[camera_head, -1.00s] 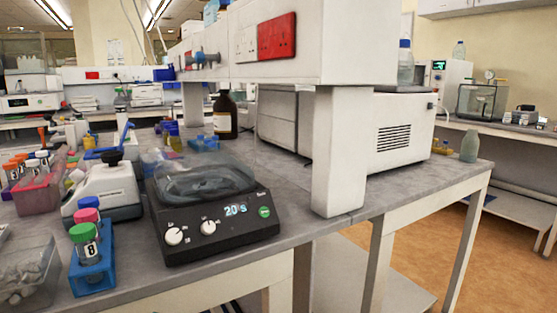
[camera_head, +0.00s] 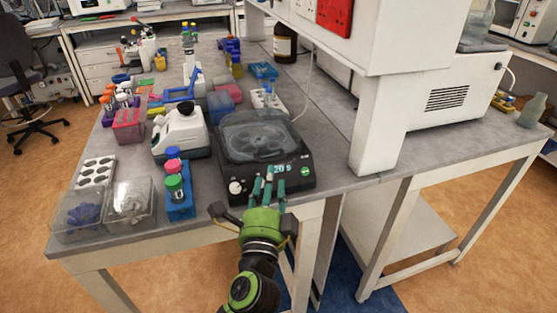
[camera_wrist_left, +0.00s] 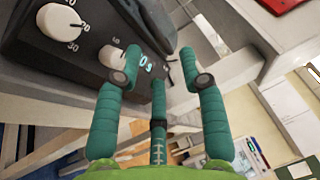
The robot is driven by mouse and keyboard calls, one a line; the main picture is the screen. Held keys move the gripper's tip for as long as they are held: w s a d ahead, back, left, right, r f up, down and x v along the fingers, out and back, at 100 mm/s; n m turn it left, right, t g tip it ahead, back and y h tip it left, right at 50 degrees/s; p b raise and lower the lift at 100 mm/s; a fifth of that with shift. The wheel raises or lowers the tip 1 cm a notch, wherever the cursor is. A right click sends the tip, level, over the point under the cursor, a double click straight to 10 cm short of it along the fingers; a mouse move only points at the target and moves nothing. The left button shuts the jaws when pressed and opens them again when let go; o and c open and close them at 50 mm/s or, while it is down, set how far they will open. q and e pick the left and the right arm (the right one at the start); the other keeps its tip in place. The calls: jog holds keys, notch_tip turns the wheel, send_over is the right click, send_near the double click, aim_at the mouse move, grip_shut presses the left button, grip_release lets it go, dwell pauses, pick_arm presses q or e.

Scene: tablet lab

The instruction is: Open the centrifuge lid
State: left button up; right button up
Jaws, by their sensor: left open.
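The centrifuge (camera_head: 222,170) is a black box with white knobs, a lit display and a green button, standing at the bench's front edge. Its smoky see-through lid (camera_head: 262,130) lies down over the top. My left gripper (camera_head: 268,186) has teal fingers and is open and empty. It is at the centrifuge's front panel, covering part of it; I cannot tell whether it touches. The left wrist view shows the fingers (camera_wrist_left: 158,72) spread before the display, with a knob (camera_wrist_left: 60,22) at the upper left. My right gripper is not in view.
Left of the centrifuge are a white device (camera_head: 180,138) and a blue rack (camera_head: 180,205) with capped tubes. Clear bins (camera_head: 130,206) sit at the bench's left corner. A white shelf post (camera_head: 378,125) stands close on the right. A brown bottle (camera_head: 285,48) is behind.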

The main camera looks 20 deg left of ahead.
pick_arm(q)
jog(key=shift+p+x, duration=0.45)
jog(key=shift+x, duration=1.8)
grip_shut()
